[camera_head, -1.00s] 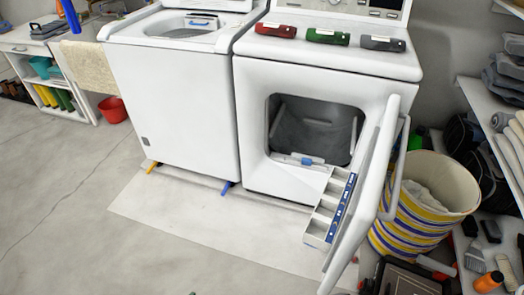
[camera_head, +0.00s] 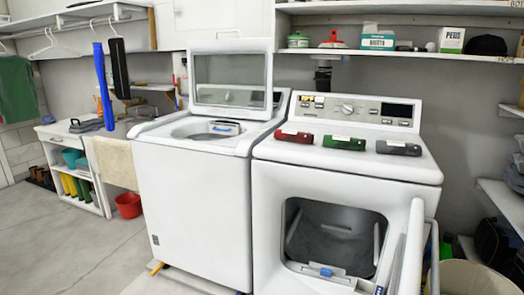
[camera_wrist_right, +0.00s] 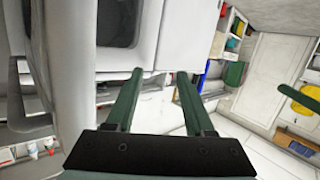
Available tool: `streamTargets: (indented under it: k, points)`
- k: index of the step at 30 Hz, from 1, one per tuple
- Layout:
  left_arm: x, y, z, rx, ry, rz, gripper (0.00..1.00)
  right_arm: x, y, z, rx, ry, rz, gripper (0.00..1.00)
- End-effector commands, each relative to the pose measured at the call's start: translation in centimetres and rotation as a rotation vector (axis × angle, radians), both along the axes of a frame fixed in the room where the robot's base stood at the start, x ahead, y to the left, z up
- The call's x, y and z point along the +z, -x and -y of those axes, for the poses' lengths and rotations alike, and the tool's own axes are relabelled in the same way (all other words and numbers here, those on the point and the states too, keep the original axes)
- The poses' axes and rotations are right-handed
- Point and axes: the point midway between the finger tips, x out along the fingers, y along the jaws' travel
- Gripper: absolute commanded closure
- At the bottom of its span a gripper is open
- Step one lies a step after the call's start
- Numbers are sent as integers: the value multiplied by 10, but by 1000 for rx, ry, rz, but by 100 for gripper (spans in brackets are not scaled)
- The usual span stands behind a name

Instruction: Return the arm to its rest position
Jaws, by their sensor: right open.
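My right gripper (camera_wrist_right: 157,78) shows in the right wrist view as two dark green fingers held apart. I see nothing between them. A large white appliance surface with a dark opening (camera_wrist_right: 108,22) lies beyond and to the left of the fingers. Neither gripper shows in the head view, and my left gripper is in no view.
The dryer (camera_head: 268,215) has its door (camera_head: 412,250) swung open to the right. The washer (camera_head: 195,215) stands left of it with its lid (camera_head: 230,80) up. Red (camera_head: 294,136), green (camera_head: 344,143) and grey (camera_head: 398,148) objects lie on the dryer. Open floor (camera_head: 70,255) shows at left.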

Motion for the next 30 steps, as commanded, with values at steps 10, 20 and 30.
streamTargets:
  k: [10, 20, 30]
  points:
    - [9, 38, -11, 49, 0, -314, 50, 9, 38, 11, -50, 1, -315, 47]
    - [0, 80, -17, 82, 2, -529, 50, -1, 80, 17, -82, -2, -529, 47]
    - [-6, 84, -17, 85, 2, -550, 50, -6, 84, 17, -85, -2, -550, 47]
